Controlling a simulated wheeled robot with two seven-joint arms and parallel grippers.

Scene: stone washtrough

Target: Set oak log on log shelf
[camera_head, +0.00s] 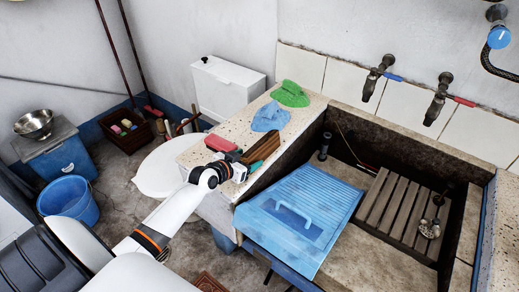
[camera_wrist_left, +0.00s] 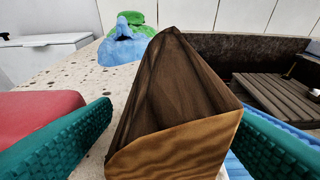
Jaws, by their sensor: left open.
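The oak log (camera_head: 262,147) is a dark brown wedge with a paler cut face. It lies on the speckled stone ledge beside the trough. My left gripper (camera_head: 236,163) is at the near end of the log. In the left wrist view the log (camera_wrist_left: 172,85) stands between the two teal fingers of my left gripper (camera_wrist_left: 176,110). The fingers are open, with a visible gap on the left side; contact on the right is unclear. I cannot tell which thing is the log shelf. My right gripper is not in view.
Blue (camera_head: 270,117) and green (camera_head: 290,94) cloths lie farther back on the ledge. A blue washboard (camera_head: 300,215) leans over the trough at the right. A wooden slatted rack (camera_head: 395,208) sits in the trough.

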